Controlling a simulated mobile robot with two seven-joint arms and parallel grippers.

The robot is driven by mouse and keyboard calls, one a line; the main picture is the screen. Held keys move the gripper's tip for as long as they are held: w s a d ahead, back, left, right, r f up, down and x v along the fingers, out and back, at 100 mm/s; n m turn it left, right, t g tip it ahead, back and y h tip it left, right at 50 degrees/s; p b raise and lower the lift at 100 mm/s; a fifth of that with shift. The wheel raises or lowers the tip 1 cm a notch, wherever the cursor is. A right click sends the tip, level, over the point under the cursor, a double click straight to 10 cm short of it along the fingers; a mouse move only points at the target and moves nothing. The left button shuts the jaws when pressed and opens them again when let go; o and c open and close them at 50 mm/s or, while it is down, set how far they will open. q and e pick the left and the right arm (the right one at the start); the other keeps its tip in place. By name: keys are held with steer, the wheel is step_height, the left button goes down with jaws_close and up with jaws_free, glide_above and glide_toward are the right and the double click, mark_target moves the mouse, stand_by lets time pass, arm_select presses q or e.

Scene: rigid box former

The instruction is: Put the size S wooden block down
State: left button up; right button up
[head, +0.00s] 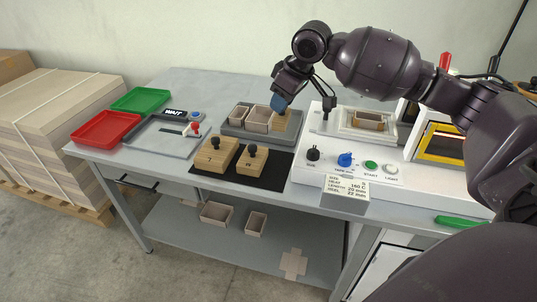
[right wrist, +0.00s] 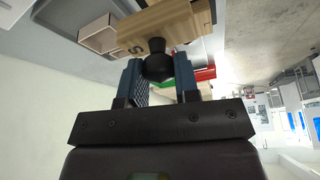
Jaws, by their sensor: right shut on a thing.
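My right gripper (head: 279,101) is shut on the black knob (right wrist: 158,64) of the size S wooden block. The block (head: 281,122) is at the right end of the grey tray (head: 228,132), partly hidden by my blue fingers. In the right wrist view the block (right wrist: 170,28) shows a letter S, and the knob sits between my two fingers (right wrist: 158,82). I cannot tell whether the block touches the tray. My left gripper is not in view.
Small open boxes (head: 259,118) stand in the grey tray beside the block. Two knobbed wooden blocks (head: 216,157) (head: 252,164) sit on a black mat (head: 274,171). A white machine (head: 330,170) stands to the right. Red (head: 104,129) and green (head: 141,100) trays lie left.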

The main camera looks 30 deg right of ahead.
step_height(320, 180, down, 16)
steer(key=b, duration=0.3)
steer(key=shift+r, duration=0.25)
steer(key=shift+f, duration=0.4)
steer(key=o, duration=0.7)
steer(key=shift+c, duration=0.2)
steer(key=shift+o, duration=1.4)
